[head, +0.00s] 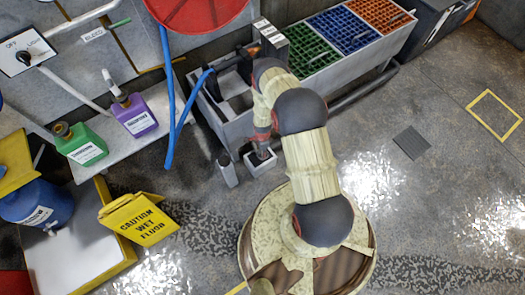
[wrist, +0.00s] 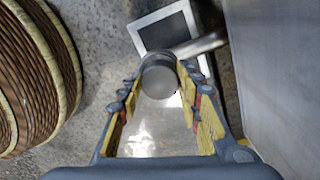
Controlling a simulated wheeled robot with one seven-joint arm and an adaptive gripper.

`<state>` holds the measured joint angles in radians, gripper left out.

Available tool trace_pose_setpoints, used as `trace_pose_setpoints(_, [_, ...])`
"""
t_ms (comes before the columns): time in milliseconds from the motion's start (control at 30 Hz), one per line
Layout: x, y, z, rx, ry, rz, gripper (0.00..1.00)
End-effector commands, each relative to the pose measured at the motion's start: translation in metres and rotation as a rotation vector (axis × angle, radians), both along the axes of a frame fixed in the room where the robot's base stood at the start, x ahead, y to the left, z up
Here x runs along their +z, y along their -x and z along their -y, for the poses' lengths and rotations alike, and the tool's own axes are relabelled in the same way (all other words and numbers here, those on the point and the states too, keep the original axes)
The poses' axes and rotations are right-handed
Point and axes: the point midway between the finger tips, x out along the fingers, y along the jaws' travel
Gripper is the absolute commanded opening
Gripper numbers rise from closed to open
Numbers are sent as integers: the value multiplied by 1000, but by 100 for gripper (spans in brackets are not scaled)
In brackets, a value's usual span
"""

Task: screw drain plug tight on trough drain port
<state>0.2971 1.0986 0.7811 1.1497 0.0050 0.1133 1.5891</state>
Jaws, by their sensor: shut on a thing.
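My gripper (wrist: 160,82) is shut on a grey round drain plug (wrist: 159,77), held between the yellow-padded fingertips in the wrist view. A short grey pipe (wrist: 205,44) runs from beside the plug toward the pale trough wall at the right; it may be the drain port. I cannot tell whether plug and pipe touch or are threaded together. In the head view my gripper (head: 262,146) is low at the front side of the grey trough (head: 238,132), and the plug and port are hidden there.
A white-rimmed square floor basin (wrist: 142,30) lies below the gripper. A small grey upright piece (head: 227,170) stands left of it. Green, blue and orange grates (head: 345,30) cover part of the trough. A yellow wet-floor sign (head: 140,217) is at left. Floor at right is mostly clear.

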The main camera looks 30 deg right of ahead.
Motion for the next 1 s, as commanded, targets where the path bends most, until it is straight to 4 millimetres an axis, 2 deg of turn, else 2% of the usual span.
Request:
trace_pose_setpoints(133, [0,0,0,-88,0,-1,4])
trace_pose_setpoints(367, [0,0,0,-95,0,-1,4])
trace_pose_setpoints(400, [0,0,0,-94,0,-1,36])
trace_pose_setpoints(733, [0,0,0,-93,0,0,55])
trace_pose_setpoints(967, [0,0,0,-93,0,0,56])
trace_pose_setpoints(1000, [0,0,0,-93,0,0,54])
